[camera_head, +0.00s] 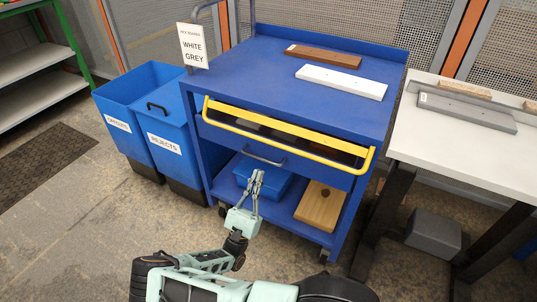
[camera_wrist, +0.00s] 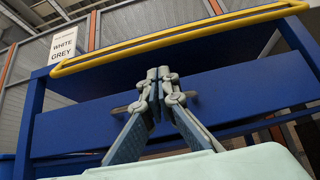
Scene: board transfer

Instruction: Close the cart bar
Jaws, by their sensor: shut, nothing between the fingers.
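The yellow cart bar (camera_head: 368,160) runs across the front of the blue cart (camera_head: 249,78), just below its top, and stands out from the front face. A dark opening with grey shapes inside shows behind it. In the wrist view the bar (camera_wrist: 180,35) crosses above my gripper (camera_wrist: 158,73). My gripper (camera_head: 257,174) is shut and empty, pointing up in front of the cart, below the bar and apart from it. A dark drawer handle (camera_head: 264,159) is close behind the fingertips in the picture; whether they touch cannot be told.
A brown board (camera_head: 323,56) and a white board (camera_head: 341,82) lie on the cart top. A blue bin (camera_head: 262,180) and a wooden board (camera_head: 319,206) are on the lower shelf. Blue bins (camera_head: 163,125) stand left; a white table (camera_head: 465,140) stands close right.

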